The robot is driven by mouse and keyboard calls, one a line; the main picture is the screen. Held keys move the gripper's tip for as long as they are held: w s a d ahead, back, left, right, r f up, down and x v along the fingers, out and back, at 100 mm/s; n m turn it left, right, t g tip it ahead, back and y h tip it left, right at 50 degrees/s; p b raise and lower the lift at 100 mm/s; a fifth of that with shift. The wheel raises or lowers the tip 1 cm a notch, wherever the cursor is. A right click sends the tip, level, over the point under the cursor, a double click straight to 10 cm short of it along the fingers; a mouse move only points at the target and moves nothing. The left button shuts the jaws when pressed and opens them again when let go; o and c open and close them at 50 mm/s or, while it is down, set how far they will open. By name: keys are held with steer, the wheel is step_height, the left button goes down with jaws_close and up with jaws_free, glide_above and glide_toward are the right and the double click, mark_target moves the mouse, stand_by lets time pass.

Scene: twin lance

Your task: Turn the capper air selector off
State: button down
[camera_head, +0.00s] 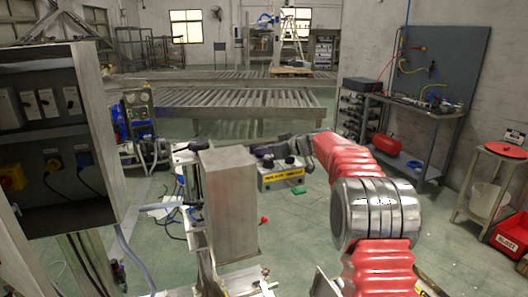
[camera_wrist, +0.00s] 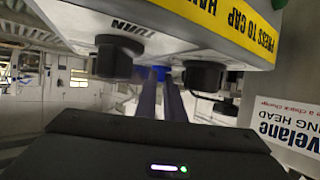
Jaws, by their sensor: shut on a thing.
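The capper control box (camera_head: 283,174) is a pale box with a yellow label and dark knobs on top, behind the grey post in the head view. In the wrist view the box (camera_wrist: 215,25) fills the top, its label upside down. Two black knobs, left (camera_wrist: 118,56) and right (camera_wrist: 203,76), stick out from it. Between them is a small blue part (camera_wrist: 158,73), which looks like the air selector. My gripper (camera_wrist: 161,84) has its two fingers close together, with their tips at this blue part and shut on it. The selector's pointing direction is hidden.
A grey metal post (camera_head: 230,195) stands close in front of the control box. An open electrical cabinet (camera_head: 112,130) is at the left. Roller conveyors (camera_head: 240,99) cross the back. A workbench (camera_head: 425,112) stands at the right. Cables lie on the floor left of the post.

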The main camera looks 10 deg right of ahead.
steer(key=shift+s+a+m+t+h, duration=0.1)
steer(key=shift+m+t+h, duration=0.4)
steer(key=shift+m+h, duration=0.45)
steer(key=shift+s+a+m+t+h, duration=0.1)
steer(key=shift+m+t+h, duration=0.4)
steer(key=shift+m+h, duration=0.45)
steer(key=shift+m+t+h, duration=0.3)
steer(key=shift+m+h, duration=0.4)
steer(key=shift+h, duration=0.1)
steer(key=c, duration=1.9)
jaws_free()
steer(key=shift+a, duration=0.1)
steer(key=shift+o, duration=0.2)
steer(key=v, duration=1.3)
steer(key=shift+s+r, duration=0.2)
steer(key=shift+s, duration=0.05)
steer(key=shift+c, duration=0.3)
